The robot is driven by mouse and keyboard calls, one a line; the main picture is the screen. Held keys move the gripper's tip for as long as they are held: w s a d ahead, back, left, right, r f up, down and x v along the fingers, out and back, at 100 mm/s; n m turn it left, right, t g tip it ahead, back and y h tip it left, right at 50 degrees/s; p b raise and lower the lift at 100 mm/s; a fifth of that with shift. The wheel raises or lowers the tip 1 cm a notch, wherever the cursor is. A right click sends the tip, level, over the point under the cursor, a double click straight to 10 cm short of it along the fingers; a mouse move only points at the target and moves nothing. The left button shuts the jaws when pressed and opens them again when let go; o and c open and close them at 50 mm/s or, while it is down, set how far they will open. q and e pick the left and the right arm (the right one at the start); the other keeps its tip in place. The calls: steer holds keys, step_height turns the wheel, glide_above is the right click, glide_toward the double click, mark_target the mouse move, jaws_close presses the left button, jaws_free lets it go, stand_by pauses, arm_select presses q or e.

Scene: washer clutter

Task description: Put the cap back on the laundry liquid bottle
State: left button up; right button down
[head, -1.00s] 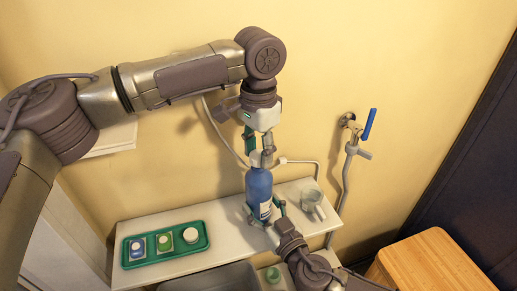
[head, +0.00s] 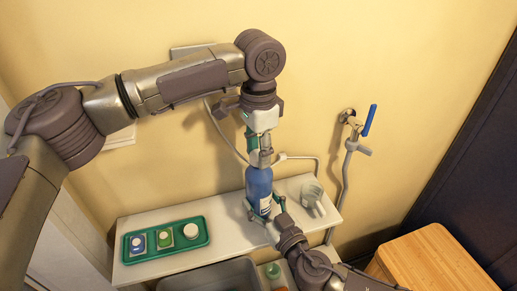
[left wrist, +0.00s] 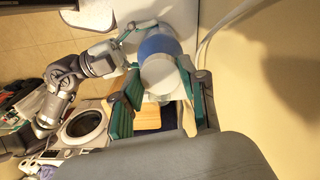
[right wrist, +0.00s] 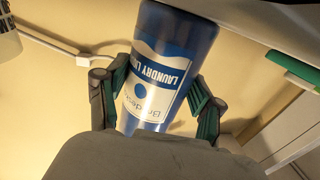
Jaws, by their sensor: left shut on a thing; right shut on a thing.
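The blue laundry liquid bottle (head: 259,183) stands upright on the white shelf, its label showing in the right wrist view (right wrist: 158,75). My right gripper (head: 272,214) is shut on the bottle's lower body, one finger on each side. My left gripper (head: 260,158) points down at the bottle's top. In the left wrist view, a white cap (left wrist: 160,76) sits between its fingers (left wrist: 163,92), over the blue bottle (left wrist: 158,45); the left gripper is shut on it. The fingers hide the neck, so I cannot tell whether the cap is seated.
A green tray (head: 152,257) with blue, green and white round-topped items lies on the shelf (head: 222,222) at left. A blue-handled tap (head: 369,120) is on the wall. A grey basin (head: 215,275) and wooden top (head: 437,262) are in front.

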arm_select(q)
steer(key=m, duration=0.7)
steer(key=shift+m, duration=0.4)
steer(key=o, duration=0.7)
steer(key=shift+r, duration=2.25)
